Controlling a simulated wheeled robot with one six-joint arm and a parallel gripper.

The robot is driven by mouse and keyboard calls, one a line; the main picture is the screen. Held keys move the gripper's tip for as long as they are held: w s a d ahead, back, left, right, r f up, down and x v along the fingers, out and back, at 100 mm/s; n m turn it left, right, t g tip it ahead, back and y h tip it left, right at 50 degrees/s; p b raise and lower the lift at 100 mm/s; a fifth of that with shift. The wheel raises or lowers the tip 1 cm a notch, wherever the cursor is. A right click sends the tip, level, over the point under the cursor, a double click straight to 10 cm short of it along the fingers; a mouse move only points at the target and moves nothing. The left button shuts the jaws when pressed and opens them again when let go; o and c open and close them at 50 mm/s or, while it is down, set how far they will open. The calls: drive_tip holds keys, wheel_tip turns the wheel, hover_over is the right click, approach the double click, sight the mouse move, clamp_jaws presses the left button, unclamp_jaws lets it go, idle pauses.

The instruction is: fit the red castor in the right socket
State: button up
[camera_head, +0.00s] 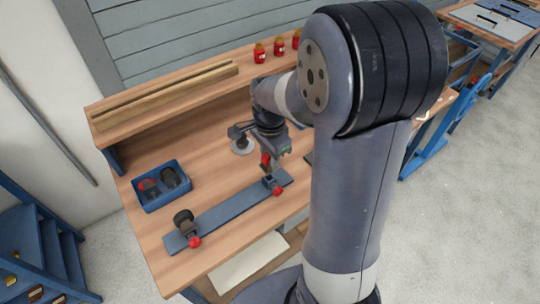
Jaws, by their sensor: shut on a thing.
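A grey-blue board (225,210) lies along the front of the wooden bench. My gripper (268,170) is over the board's right end, pointing down and shut on the red castor (265,160). The castor is small here and partly hidden by the gripper. The right socket (270,182) is just below it, with a red knob (277,192) at its front. I cannot tell whether castor and socket touch. At the board's left end a black castor (184,218) stands at the left socket, behind another red knob (194,242).
A blue bin (154,203) with black and red castors stands left of the board. A pale disc on a stand (242,147) is behind the gripper. Wooden strips (165,92) and red jars (259,54) sit on the back shelf. Bare bench lies between bin and board.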

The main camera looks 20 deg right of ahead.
drive_tip(key=shift+f, duration=0.2)
idle(0.5)
drive_tip(key=shift+f+b, duration=0.7)
drive_tip(key=shift+f, duration=0.15)
idle(0.4)
drive_tip(key=shift+f+b, duration=0.55)
drive_tip(key=shift+f, duration=0.25)
drive_tip(key=shift+f, duration=0.5)
idle(0.8)
drive_tip(key=o, duration=1.6)
drive_tip(key=shift+c, duration=0.2)
drive_tip(key=shift+r, duration=0.15)
